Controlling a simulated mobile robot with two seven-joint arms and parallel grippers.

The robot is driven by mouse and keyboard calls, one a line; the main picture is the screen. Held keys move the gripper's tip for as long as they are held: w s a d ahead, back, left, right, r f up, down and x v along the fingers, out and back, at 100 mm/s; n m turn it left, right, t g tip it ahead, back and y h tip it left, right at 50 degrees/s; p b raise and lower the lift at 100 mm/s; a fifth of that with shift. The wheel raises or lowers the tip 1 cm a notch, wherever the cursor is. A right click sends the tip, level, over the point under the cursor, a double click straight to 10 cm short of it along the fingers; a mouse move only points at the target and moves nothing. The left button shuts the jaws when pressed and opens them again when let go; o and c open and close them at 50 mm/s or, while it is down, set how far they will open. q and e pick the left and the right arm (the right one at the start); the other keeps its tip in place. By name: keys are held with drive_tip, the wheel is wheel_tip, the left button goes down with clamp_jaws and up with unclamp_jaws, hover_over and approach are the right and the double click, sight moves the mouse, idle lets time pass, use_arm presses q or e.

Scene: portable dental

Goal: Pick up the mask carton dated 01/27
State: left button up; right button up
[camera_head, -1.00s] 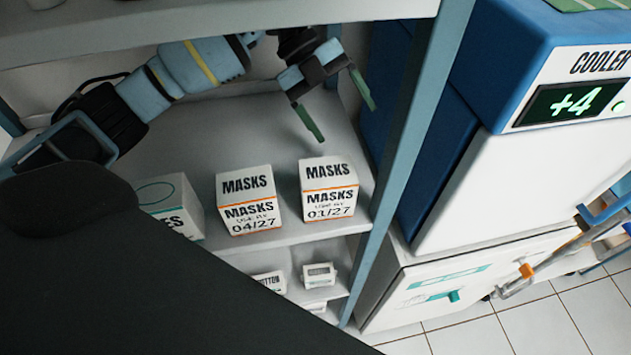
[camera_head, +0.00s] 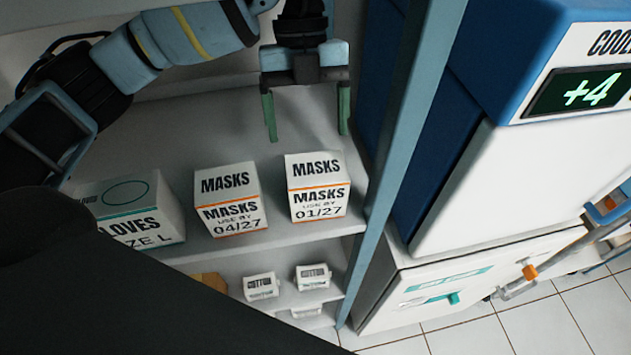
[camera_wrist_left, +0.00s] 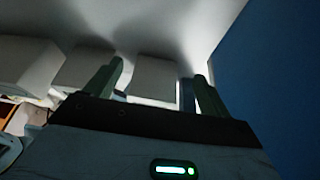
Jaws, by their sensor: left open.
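The mask carton dated 01/27 (camera_head: 318,187) is a white box with an orange stripe. It stands upright on the shelf near its right end. A similar mask carton dated 04/27 (camera_head: 230,199) stands to its left, with a gap between them. My left gripper (camera_head: 307,138) is open and empty, with green fingers pointing down, above and behind the 01/27 carton in the head view. In the left wrist view a pale box (camera_wrist_left: 153,78), seemingly the 01/27 carton, shows between the open fingers (camera_wrist_left: 158,75). Whether a finger touches it cannot be told. My right gripper is not in view.
A gloves carton (camera_head: 135,207) stands left of the mask cartons. A blue-grey shelf post (camera_head: 405,130) rises close on the right, with a blue and white cooler (camera_head: 560,160) beyond. Small cotton boxes (camera_head: 262,286) sit on the lower shelf (camera_head: 235,268).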

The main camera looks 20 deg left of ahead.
sight(316, 169)
use_arm(q)
drive_tip(key=shift+s+d, duration=0.4)
drive_tip(key=shift+s, duration=0.3)
drive_tip(key=shift+s+d, duration=0.45)
drive_tip(key=shift+s, duration=0.2)
drive_tip(key=shift+s+d, duration=0.4)
drive_tip(key=shift+s, duration=0.3)
drive_tip(key=s+d, duration=0.1)
drive_tip(key=s+p, duration=0.1)
drive_tip(key=s, duration=0.1)
drive_tip(key=shift+s+d, duration=0.1)
drive_tip(key=shift+d, duration=0.3)
drive_tip(key=shift+x, duration=1.2)
drive_tip(key=shift+f, duration=0.35)
drive_tip(key=c, duration=0.8)
drive_tip(key=shift+o, duration=0.2)
drive_tip(key=shift+r, duration=0.15)
